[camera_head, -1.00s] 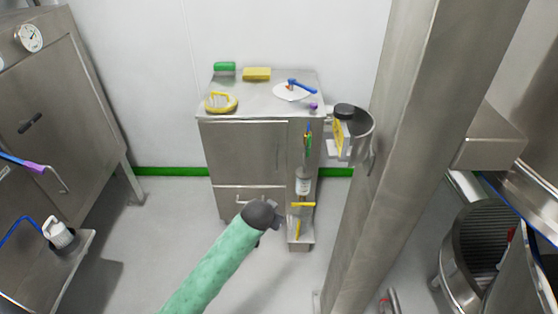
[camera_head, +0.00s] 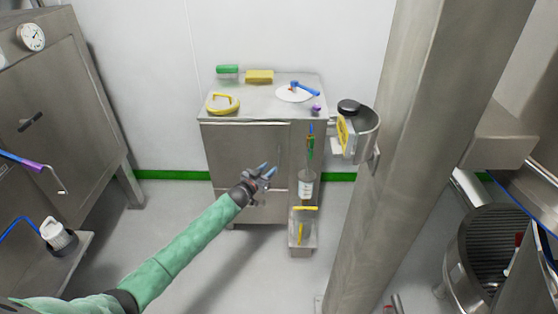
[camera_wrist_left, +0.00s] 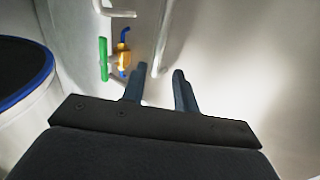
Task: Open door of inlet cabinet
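A steel cabinet (camera_head: 235,145), which I take to be the inlet cabinet, stands against the wall in the middle of the head view. Its upper door front is closed. A horizontal seam divides it from a lower panel. My left gripper (camera_head: 268,171) is in front of the cabinet near this seam, and hides part of the front. Its two fingers are apart and empty. In the left wrist view the open fingers (camera_wrist_left: 160,83) point at a pale steel surface (camera_wrist_left: 240,70), with a thin upright bar (camera_wrist_left: 161,38) just beyond the fingertips. Contact does not show. My right gripper is out of view.
A yellow ring-shaped item (camera_head: 222,104), a yellow block (camera_head: 259,76) and a green block (camera_head: 227,69) lie on top. Bottles and fittings (camera_head: 306,185) line the cabinet's right side. A thick steel column (camera_head: 390,180) stands to the right. Floor in front is clear.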

